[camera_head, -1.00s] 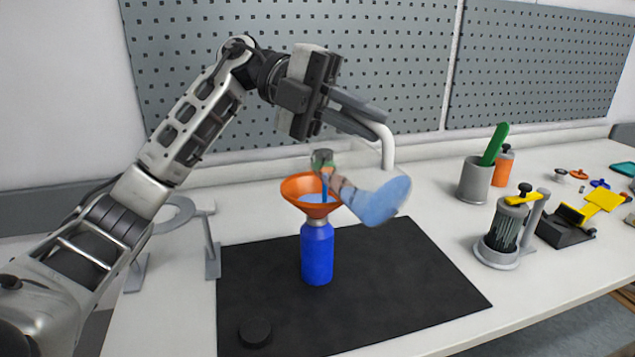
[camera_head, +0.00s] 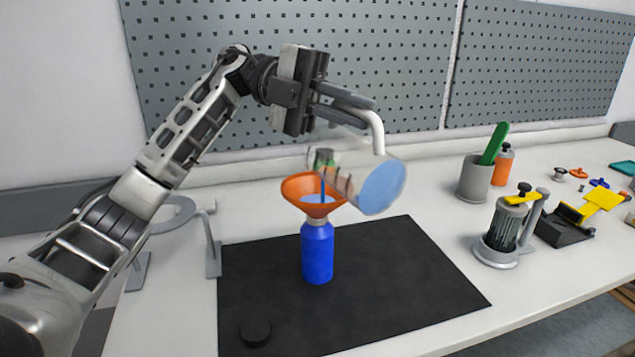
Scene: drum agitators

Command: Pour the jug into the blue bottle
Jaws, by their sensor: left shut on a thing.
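The blue bottle (camera_head: 317,255) stands upright on a black mat (camera_head: 400,275). An orange funnel (camera_head: 295,187) sits in its neck, with blue liquid inside. The clear jug (camera_head: 343,163) is tilted on its side above the funnel, mouth to the left and blue base to the right. A thin blue stream runs from its mouth into the funnel. My left gripper (camera_head: 350,108) is shut on the jug's white handle and holds the jug in the air. The fingertips partly hide the handle. My right gripper is not in view.
A black cap (camera_head: 255,331) lies at the mat's front left. A grey ring stand (camera_head: 212,245) is left of the mat. A grey cup (camera_head: 473,180), an orange bottle (camera_head: 502,167) and a plunger device (camera_head: 503,230) stand at right. The mat's right side is clear.

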